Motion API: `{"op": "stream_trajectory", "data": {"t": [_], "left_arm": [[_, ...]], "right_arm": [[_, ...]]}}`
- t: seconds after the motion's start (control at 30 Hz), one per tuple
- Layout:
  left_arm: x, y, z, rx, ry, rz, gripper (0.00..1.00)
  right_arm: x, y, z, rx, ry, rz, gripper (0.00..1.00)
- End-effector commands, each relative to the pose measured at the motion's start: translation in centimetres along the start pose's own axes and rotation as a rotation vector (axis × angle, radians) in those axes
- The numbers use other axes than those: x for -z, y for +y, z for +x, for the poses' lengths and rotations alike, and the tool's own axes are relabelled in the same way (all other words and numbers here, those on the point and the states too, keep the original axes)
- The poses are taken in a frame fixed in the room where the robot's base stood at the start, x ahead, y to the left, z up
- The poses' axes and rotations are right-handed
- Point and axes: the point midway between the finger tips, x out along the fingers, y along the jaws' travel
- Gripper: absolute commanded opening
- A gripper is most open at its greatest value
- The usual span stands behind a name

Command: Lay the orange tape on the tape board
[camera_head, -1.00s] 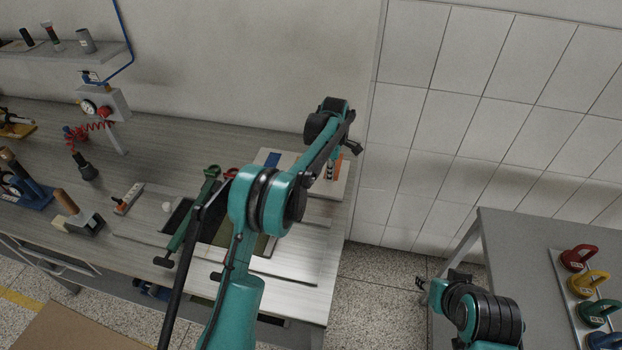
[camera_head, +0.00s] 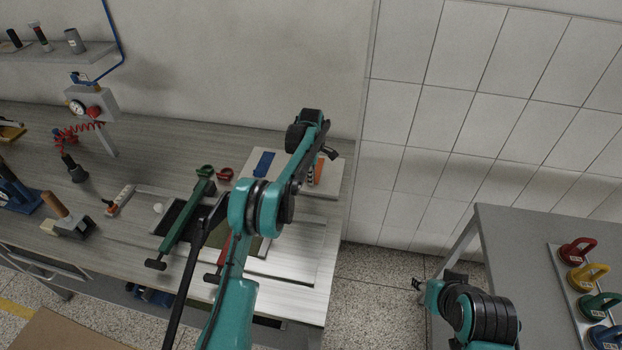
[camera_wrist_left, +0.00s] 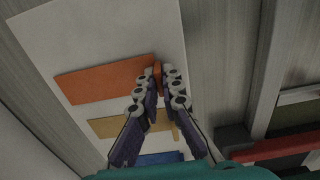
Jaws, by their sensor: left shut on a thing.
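The white tape board (camera_head: 333,186) lies at the right end of the workbench, partly hidden by my left arm. It carries a blue strip (camera_head: 264,163) and an orange strip in the head view. In the left wrist view the board (camera_wrist_left: 100,30) shows a wide orange strip (camera_wrist_left: 105,79), a yellow strip (camera_wrist_left: 112,127) and a blue strip (camera_wrist_left: 160,158). My left gripper (camera_wrist_left: 158,76) is shut on the orange tape (camera_wrist_left: 157,68) at the right end of the orange strip, close to the board. Whether the held tape and flat strip are one piece is unclear. My right gripper (camera_head: 417,284) hangs empty-looking beside the grey table.
A grey table (camera_head: 510,235) with several coloured handles stands at the right. A wooden-handled block (camera_head: 68,217) stands at the left.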

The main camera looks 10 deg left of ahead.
Motion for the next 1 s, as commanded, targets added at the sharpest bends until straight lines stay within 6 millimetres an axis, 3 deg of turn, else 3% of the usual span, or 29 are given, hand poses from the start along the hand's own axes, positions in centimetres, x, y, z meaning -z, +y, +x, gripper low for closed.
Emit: {"op": "stream_trajectory", "data": {"t": [0.13,0.2,0.23,0.57,0.73,1.0], "left_arm": [[0.0,0.0,0.4,0.0,0.0,0.0,0.0],[0.0,0.0,0.3,0.0,0.0,0.0,0.22],[0.0,0.0,0.3,0.0,0.0,0.0,0.27],[0.0,0.0,0.1,0.0,0.0,0.0,0.27],[0.0,0.0,-2.1,0.0,0.0,0.0,0.27],[0.0,0.0,-8.2,0.0,0.0,0.0,0.27]], "right_arm": [[-0.2,0.0,0.2,0.0,0.0,0.0,0.4],[-0.1,0.0,0.2,0.0,0.0,0.0,0.4],[-0.1,0.0,0.2,0.0,0.0,0.0,0.4],[0.0,0.0,0.0,0.0,0.0,0.0,0.4],[0.3,0.0,-0.5,0.0,0.0,0.0,0.4],[1.1,0.0,-1.6,0.0,0.0,0.0,0.4]]}}
